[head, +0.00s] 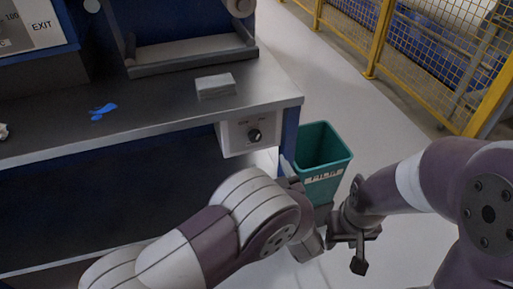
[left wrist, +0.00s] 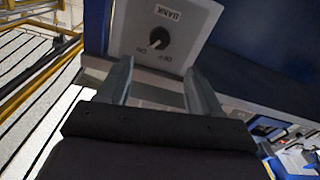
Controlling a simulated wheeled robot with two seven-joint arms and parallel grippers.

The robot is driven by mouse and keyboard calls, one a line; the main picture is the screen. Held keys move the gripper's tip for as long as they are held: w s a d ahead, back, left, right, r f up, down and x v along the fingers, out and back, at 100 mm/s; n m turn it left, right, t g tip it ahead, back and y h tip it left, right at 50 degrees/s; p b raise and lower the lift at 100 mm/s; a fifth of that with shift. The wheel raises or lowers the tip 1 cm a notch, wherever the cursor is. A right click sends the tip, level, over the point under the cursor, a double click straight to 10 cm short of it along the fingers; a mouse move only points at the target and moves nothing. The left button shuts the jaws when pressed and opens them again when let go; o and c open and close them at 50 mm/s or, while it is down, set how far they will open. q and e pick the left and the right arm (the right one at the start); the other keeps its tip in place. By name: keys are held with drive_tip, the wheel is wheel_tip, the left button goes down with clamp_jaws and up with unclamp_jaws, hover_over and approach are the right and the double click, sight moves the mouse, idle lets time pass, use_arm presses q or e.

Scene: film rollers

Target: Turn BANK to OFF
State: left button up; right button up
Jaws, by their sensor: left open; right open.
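The BANK switch box (head: 247,133) is a pale panel under the right end of the bench, with a round black knob (head: 254,135). In the left wrist view the panel appears upside down, with the BANK label (left wrist: 167,12), the knob (left wrist: 159,38) and small ON and OFF marks. A light mark on the knob seems to point toward ON. My left gripper (left wrist: 160,70) is open and empty, its fingers apart below the knob in that view and not around it. In the head view my left arm hides most of it. My right gripper (head: 348,245) is open and empty, away from the box.
A green bin (head: 322,155) stands on the floor right of the bench. A grey block (head: 215,87) and a blue scrap (head: 103,111) lie on the bench top (head: 160,110). A yellow fence (head: 378,40) runs behind the clear floor.

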sight(256, 139)
use_arm(q)
drive_tip(key=b+x, duration=0.2)
drive_tip(key=x, duration=0.9)
drive_tip(key=shift+f, duration=0.1)
drive_tip(key=c, duration=1.1)
